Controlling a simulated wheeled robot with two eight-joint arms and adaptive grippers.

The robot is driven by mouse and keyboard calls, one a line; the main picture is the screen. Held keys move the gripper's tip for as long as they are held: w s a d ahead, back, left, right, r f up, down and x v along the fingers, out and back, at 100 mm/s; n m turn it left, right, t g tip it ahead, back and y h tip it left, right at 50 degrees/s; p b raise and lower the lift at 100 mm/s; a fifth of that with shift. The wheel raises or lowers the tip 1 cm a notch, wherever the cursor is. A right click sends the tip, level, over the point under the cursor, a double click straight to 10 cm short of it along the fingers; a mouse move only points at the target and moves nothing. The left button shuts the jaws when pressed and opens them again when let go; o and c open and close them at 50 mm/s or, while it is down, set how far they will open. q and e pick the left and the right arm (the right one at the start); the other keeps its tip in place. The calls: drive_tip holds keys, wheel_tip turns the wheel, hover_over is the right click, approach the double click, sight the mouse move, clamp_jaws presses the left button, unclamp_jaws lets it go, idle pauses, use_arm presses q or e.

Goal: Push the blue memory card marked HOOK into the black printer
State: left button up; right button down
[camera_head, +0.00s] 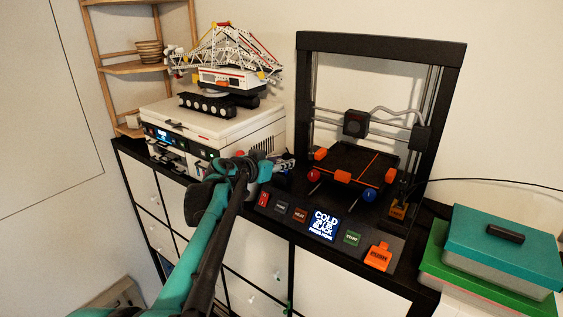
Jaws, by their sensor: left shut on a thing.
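My left gripper (279,163) is at the end of the teal and black arm, between the white machine and the black printer, left of the bed. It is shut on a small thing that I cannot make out. I cannot pick out the blue memory card or a HOOK marking. My right gripper is out of view.
A white machine (225,128) with a lit blue display stands at left, a model crane (225,75) on top. Teal and green boxes (500,243) stand at right. Red and blue knobs (369,195) show by the bed. A black cable runs at right.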

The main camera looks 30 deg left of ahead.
use_arm(q)
drive_tip(key=shift+f, duration=0.4)
drive_tip(key=o, duration=0.9)
drive_tip(key=shift+o, duration=0.2)
drive_tip(key=v, duration=1.2)
